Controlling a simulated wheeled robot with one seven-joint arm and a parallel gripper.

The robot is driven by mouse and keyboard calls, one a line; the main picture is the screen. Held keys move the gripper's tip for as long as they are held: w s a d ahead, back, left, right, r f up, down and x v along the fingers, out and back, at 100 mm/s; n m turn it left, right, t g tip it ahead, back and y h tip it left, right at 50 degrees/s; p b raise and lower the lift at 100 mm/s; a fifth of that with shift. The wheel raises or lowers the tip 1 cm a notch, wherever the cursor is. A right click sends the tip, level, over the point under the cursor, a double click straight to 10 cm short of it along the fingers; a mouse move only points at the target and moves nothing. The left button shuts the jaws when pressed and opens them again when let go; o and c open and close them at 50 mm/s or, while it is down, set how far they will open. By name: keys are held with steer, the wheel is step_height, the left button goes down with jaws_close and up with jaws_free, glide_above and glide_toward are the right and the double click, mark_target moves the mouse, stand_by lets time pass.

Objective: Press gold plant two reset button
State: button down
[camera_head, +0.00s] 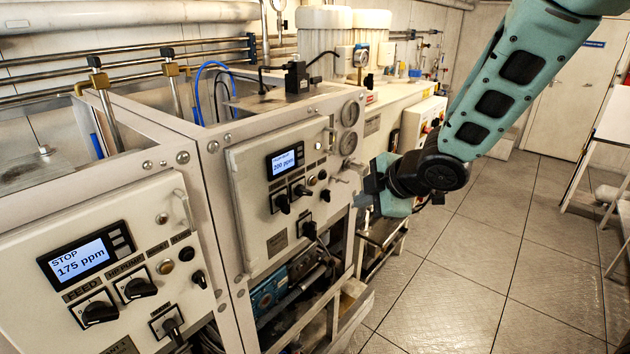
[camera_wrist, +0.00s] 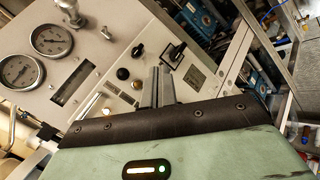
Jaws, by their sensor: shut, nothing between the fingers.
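The farther control panel (camera_head: 262,190) is cream, with a lit display (camera_head: 285,161) reading 200 ppm. Small round buttons (camera_head: 311,181) sit beside its black rotary switches (camera_head: 283,203). Its labels are too small to read, so I cannot tell which button is reset. My gripper (camera_head: 362,188) is just right of this panel, facing it. Contact with the panel cannot be told.
A nearer panel (camera_head: 125,240) at left has a display reading STOP 175 ppm, black switches and a brass-coloured button (camera_head: 165,267). Two pressure gauges (camera_head: 349,112) and a protruding handle (camera_head: 329,135) are on the farther unit.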

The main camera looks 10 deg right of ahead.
mark_target(313, 182)
steer(key=shift+w, duration=0.1)
steer(key=w+a+p, duration=0.1)
steer(key=w+a, duration=0.4)
steer(key=w, duration=0.2)
steer(key=shift+w+a, duration=0.1)
steer(key=shift+a, duration=0.05)
stand_by(2.1)
steer(key=shift+w+a, duration=0.2)
steer(key=shift+w+a, duration=0.25)
steer(key=shift+w, duration=0.15)
stand_by(0.8)
steer(key=shift+s+d, duration=0.1)
steer(key=shift+s, duration=0.05)
steer(key=shift+s+d, duration=0.4)
steer(key=shift+s, duration=0.2)
